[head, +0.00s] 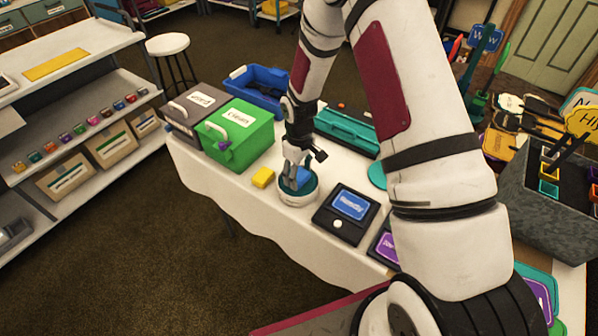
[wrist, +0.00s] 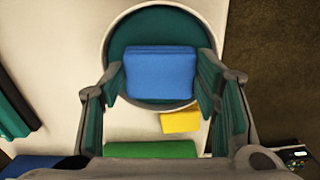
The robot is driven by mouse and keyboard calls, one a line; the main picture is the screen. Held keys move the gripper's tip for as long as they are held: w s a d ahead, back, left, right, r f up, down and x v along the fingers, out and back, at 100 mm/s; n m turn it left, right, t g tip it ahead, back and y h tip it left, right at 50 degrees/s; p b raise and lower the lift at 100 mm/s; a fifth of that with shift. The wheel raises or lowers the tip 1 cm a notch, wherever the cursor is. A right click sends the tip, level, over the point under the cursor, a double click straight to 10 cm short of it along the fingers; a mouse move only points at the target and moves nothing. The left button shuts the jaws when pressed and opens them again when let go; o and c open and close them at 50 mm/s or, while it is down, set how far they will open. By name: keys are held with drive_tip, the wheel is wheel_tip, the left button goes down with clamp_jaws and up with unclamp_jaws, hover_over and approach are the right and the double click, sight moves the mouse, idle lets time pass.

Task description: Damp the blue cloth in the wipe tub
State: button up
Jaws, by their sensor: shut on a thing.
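The wipe tub (head: 297,193) is a round white tub with a teal inside, standing on the white-covered table. It also shows in the wrist view (wrist: 180,21) as a round white rim around teal. The blue cloth (wrist: 162,73) is a folded blue block between my gripper's fingers, over the tub's opening. In the head view only a bit of the cloth (head: 303,176) shows. My gripper (wrist: 161,80) points down at the tub and is shut on the cloth. I cannot tell whether the cloth touches the tub's teal inside.
A yellow block (head: 263,178) lies just left of the tub. A green box (head: 238,138) and a dark box (head: 190,112) stand at the table's left end. A black device with a blue screen (head: 347,212) is right of the tub. A teal case (head: 347,131) lies behind.

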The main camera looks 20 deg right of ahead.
sight(299, 176)
drive_tip(key=shift+f, duration=0.35)
idle(1.1)
drive_tip(key=shift+r+p, duration=0.95)
drive_tip(key=shift+r, duration=2.6)
